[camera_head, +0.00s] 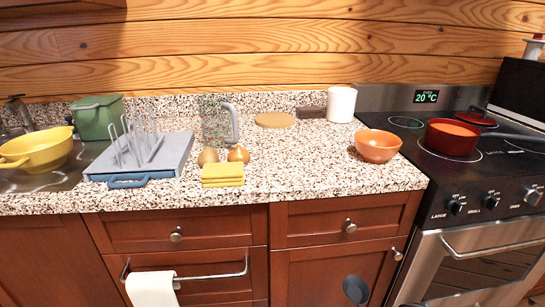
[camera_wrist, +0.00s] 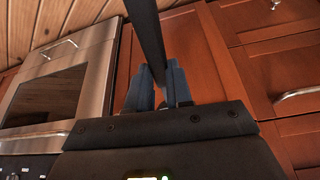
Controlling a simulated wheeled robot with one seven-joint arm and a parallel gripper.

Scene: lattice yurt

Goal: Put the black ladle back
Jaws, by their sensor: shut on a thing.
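My gripper (camera_wrist: 162,88) is shut on the black ladle (camera_wrist: 148,32) in the wrist view. The ladle's long dark handle runs from between the two blue-grey fingers up past the top edge of the picture. In the head view a dark round shape, which looks like the bowl of the ladle (camera_head: 355,290), shows at the bottom in front of the red-brown cabinet door, below counter height. My gripper is not seen in the head view. A white canister (camera_head: 341,104) stands at the back of the counter; I see nothing sticking out of it.
The stove (camera_head: 460,150) at right bears a red pot (camera_head: 450,140). An orange bowl (camera_head: 377,147) sits near the counter's right end. A dish rack (camera_head: 145,158), yellow sponges (camera_head: 222,174) and onions stand farther left. The counter's front middle is clear.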

